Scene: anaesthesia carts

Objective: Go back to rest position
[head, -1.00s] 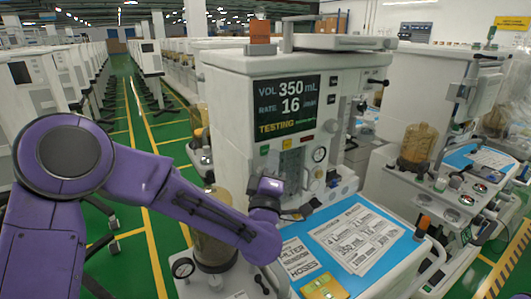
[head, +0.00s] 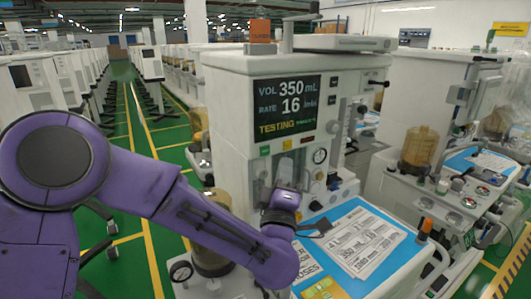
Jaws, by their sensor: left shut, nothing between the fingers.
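My left arm (head: 215,228) is purple and comes in from the left. Its wrist bends up in front of the anaesthesia cart, and my left gripper (head: 320,227) points right, just over the cart's blue work surface. The gripper is small and dark here; its fingers are shut with nothing held. The anaesthesia cart (head: 228,110) is white, with a screen (head: 287,105) reading VOL 350 mL, RATE 16 and TESTING. My right gripper is not in view.
Printed sheets (head: 362,243) and a yellow card (head: 322,290) lie on the blue surface (head: 395,262). An orange-capped item (head: 425,229) stands at its right edge. Another cart (head: 420,110) stands at right. The green floor aisle (head: 150,165) at left is open between cart rows.

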